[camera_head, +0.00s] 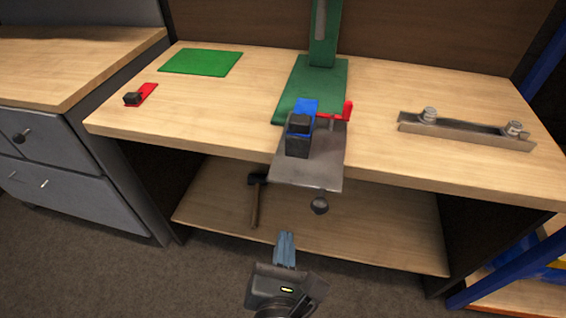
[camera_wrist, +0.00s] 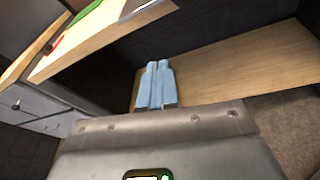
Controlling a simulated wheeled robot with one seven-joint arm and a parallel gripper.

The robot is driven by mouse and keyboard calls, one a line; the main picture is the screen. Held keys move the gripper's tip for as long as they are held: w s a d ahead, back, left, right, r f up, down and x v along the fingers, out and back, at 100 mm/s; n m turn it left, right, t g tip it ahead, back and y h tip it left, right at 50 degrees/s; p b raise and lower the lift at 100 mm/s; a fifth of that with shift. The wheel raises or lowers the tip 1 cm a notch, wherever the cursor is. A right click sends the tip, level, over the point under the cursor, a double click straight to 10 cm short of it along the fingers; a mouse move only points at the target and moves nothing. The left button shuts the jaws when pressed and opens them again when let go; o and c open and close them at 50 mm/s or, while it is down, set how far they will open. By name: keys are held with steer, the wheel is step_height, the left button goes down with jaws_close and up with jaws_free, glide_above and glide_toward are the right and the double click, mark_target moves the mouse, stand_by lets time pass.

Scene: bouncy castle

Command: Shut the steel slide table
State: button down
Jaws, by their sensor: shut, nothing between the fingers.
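The steel slide table (camera_head: 318,170) is a flat grey plate that sticks out past the front edge of the workbench, below the green machine base (camera_head: 325,85). A dark round knob (camera_head: 320,205) is on its front end. A black block with a blue part (camera_head: 300,128) stands on the plate. In the wrist view a piece of a grey plate (camera_wrist: 145,4) shows at the top edge. My gripper (camera_head: 285,235) is in front of the bench, below and left of the knob and apart from it. Its blue fingers (camera_wrist: 158,66) are shut and empty.
A red handle (camera_head: 346,111) stands beside the black block. A hammer (camera_head: 256,195) is on the lower shelf (camera_head: 375,235). A metal bar with two bolts (camera_head: 465,130) lies at right on the bench. A green mat (camera_head: 201,62) and a small red item (camera_head: 145,94) lie at left.

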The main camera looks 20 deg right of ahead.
step_height(320, 180, up, 6)
steer(key=w+a+f+n+t+h, duration=0.1)
steer(key=w+a+n+h, duration=0.1)
steer(key=a+h, duration=0.1)
glide_toward(286, 147)
steer(key=shift+h, duration=0.3)
steer(key=b+x, duration=0.1)
steer(key=x, duration=0.5)
steer(key=shift+w+d+f, duration=0.15)
steer(key=shift+w+f, duration=0.05)
steer(key=shift+w, duration=0.2)
steer(key=shift+w+d+r+p, duration=0.1)
steer(key=shift+w+d+p, duration=0.2)
steer(key=shift+w, duration=0.15)
steer(key=p+x, duration=0.2)
steer(key=x, duration=1.4)
steer(key=shift+p, duration=0.35)
steer(key=shift+w+d, duration=0.2)
steer(key=shift+d, duration=0.05)
